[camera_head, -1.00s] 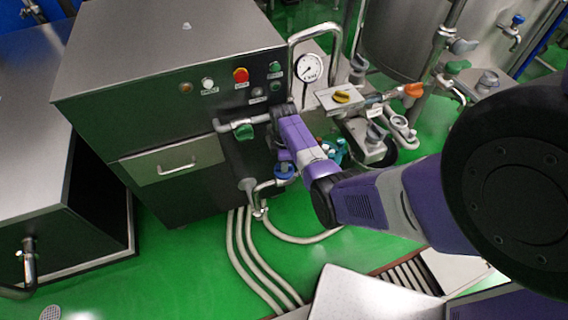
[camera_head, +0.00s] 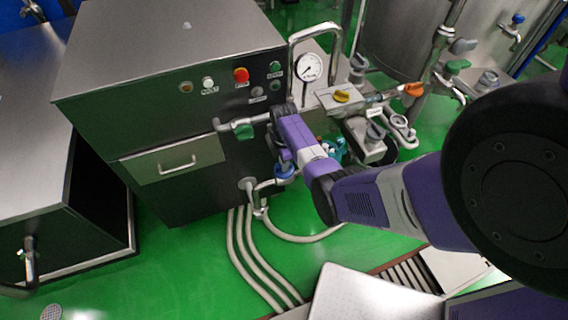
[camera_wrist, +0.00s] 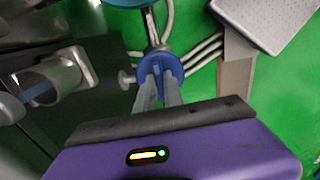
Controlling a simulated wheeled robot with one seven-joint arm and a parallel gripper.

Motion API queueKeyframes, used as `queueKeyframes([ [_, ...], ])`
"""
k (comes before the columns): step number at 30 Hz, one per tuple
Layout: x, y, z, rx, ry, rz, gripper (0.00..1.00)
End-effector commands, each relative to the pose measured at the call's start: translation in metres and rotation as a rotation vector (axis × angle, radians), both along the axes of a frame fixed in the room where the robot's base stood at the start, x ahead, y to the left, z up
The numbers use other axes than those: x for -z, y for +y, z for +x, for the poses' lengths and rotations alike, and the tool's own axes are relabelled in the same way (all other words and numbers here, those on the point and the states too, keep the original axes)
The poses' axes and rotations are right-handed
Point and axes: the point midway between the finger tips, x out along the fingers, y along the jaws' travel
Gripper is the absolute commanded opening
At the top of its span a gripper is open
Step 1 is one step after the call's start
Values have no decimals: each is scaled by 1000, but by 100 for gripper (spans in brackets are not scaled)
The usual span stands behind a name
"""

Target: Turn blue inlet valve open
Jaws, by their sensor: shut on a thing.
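The blue inlet valve (camera_head: 284,171) is on a pipe low at the front right of the steel machine. In the wrist view, its round blue handle (camera_wrist: 172,68) is at the top middle, with a raised bar across it. My gripper (camera_wrist: 158,79) reaches the handle from below in that view, and its two grey fingers are shut on the bar. In the head view, my purple wrist covers part of the fingers and the valve's surroundings.
The steel machine (camera_head: 95,110) stands close on the left, with a green-handled valve (camera_head: 244,131) on its front. A pressure gauge (camera_head: 309,67), a yellow knob (camera_head: 342,96) and an orange knob (camera_head: 413,89) are behind my arm. Hoses (camera_head: 246,262) run along the green floor.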

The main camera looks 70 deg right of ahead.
Motion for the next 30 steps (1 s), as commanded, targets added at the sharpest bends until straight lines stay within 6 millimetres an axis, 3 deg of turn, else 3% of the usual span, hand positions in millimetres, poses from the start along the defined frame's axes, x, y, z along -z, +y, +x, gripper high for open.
queueKeyframes([
  [1, -1, 0, 2, -4, -1, -2, 0],
  [2, -1, 0, 2, -4, -1, -2, 16],
  [5, -1, 0, 1, -3, -1, -2, 34],
  [17, -6, -1, 1, -1, -1, -3, 34],
  [30, -67, 0, 1, -2, -3, -3, 34],
])
